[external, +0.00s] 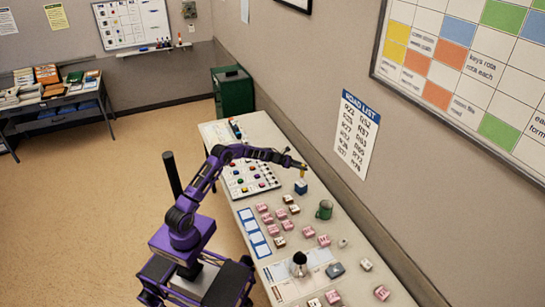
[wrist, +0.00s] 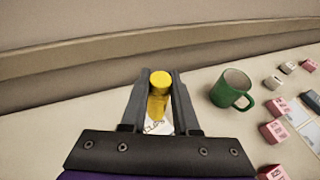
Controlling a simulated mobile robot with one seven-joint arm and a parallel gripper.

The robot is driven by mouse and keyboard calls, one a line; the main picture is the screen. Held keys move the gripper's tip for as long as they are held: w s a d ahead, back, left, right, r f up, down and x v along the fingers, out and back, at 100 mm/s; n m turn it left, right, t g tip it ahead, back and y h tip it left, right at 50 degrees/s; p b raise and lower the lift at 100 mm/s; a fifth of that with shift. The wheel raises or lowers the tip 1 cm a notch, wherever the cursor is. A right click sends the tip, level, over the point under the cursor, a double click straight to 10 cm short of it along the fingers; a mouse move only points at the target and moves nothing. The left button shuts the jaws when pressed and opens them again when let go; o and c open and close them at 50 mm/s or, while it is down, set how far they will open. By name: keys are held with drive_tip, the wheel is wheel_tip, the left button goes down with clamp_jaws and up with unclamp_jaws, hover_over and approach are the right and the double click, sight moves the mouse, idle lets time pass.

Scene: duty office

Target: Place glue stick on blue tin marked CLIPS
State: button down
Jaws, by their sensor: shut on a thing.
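My gripper (external: 302,167) is shut on the glue stick, out over the long table.
A green mug (external: 324,210) stands close to the tin; it is right of my gripper in the wrist view (wrist: 228,92). Several pink and white blocks (external: 281,213) lie nearer the front. A board with coloured pieces (external: 262,187) is left of the tin. The wall runs along the table's back.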

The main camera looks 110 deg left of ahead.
sight(302, 172)
drive_tip(key=shift+f, duration=2.25)
drive_tip(key=shift+f, duration=0.2)
drive_tip(key=c, duration=0.7)
unclamp_jaws()
drive_tip(key=shift+o, duration=0.2)
drive_tip(key=shift+r, duration=0.1)
drive_tip(key=shift+r, duration=0.2)
drive_tip(key=v, duration=1.2)
drive_tip(key=shift+b, duration=0.35)
drive_tip(key=shift+f, duration=0.15)
